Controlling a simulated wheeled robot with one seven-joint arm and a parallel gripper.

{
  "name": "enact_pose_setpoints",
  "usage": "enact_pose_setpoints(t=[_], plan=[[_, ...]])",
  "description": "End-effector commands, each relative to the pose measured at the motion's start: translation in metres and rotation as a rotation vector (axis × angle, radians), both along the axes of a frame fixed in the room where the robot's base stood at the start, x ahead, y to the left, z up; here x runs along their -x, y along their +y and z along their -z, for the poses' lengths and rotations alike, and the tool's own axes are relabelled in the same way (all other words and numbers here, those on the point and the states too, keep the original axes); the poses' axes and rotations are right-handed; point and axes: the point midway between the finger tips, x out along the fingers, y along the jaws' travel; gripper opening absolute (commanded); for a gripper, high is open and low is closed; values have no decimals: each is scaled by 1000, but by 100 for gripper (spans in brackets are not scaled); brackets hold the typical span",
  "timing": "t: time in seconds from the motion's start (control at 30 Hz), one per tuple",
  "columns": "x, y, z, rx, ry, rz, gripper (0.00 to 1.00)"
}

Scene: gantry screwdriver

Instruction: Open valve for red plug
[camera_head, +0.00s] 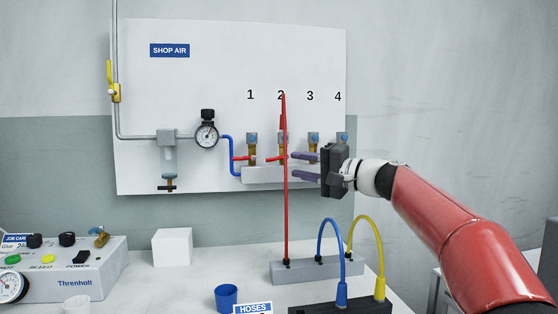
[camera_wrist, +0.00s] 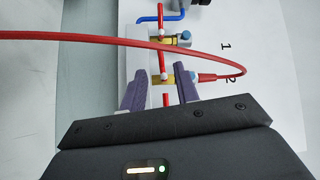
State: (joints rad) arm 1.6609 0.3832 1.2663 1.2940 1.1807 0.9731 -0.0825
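The red hose (camera_head: 286,200) rises from the grey block on the table to the fitting under number 2 on the wall panel. In the wrist view the red plug (camera_wrist: 206,78) joins the brass valve (camera_wrist: 184,78) beside the 2. That valve's red lever (camera_wrist: 163,58) lies crosswise to its body. My gripper (camera_head: 292,165) is at the panel, reaching left from in front of outlets 3 and 4. Its purple fingers are apart and empty; in the wrist view (camera_wrist: 160,83) they lie either side of the lever's near end. Contact cannot be told.
Valve 1 (camera_head: 252,157) with its red lever is just left of valve 2. The red hose arcs across the wrist view near the fingers. Blue (camera_head: 321,240) and yellow (camera_head: 382,250) hoses loop below my arm. A blue cup (camera_head: 226,296) and white cube (camera_head: 172,247) stand on the table.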

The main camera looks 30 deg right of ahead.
Motion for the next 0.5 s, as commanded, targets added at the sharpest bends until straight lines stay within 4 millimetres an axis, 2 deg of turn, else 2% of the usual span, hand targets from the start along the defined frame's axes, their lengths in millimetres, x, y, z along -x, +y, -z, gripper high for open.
enact_pose_setpoints(t=[0.3, 0.5], plan=[[-44, 26, -6, -2, 0, -4, 31], [-58, 32, -5, -1, 0, 1, 31]])
